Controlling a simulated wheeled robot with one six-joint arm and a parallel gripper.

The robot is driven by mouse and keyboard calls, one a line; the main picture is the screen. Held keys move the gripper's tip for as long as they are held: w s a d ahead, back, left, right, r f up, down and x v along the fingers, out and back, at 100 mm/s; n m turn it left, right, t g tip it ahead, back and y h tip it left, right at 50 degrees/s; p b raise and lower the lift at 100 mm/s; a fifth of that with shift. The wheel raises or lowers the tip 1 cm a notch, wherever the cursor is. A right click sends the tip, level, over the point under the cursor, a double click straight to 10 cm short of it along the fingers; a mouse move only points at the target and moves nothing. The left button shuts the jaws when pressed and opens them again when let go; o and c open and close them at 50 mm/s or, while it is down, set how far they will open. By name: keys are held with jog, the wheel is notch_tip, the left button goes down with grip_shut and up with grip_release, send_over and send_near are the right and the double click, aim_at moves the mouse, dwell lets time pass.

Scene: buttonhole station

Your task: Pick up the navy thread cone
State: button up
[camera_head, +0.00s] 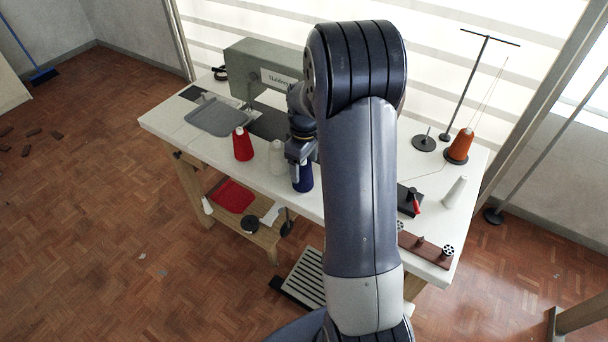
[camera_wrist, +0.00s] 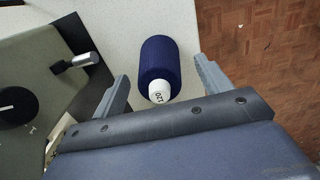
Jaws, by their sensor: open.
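The navy thread cone (camera_head: 303,178) stands on the white table near its front edge, partly hidden by my arm in the head view. In the wrist view the navy cone (camera_wrist: 160,62) shows from above, its white labelled tip toward my gripper. My gripper (camera_wrist: 163,76) is open, with one finger on each side of the cone. Gaps show between the cone and both fingers in the wrist view. In the head view my gripper (camera_head: 297,166) is just above the cone.
A white cone (camera_head: 277,158) and a red cone (camera_head: 243,144) stand left of the navy one. A sewing machine (camera_head: 262,72) and grey tray (camera_head: 216,117) are behind. An orange cone (camera_head: 460,145), another white cone (camera_head: 455,192) and a brown rack (camera_head: 425,250) are right.

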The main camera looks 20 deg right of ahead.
jog(key=shift+w+a+f, duration=0.1)
jog(key=shift+w+f, duration=0.1)
jog(key=shift+f, duration=0.3)
jog(key=shift+w+f, duration=0.15)
jog(key=shift+f, duration=0.35)
jog(key=c, duration=1.1)
jog(key=shift+r, duration=0.1)
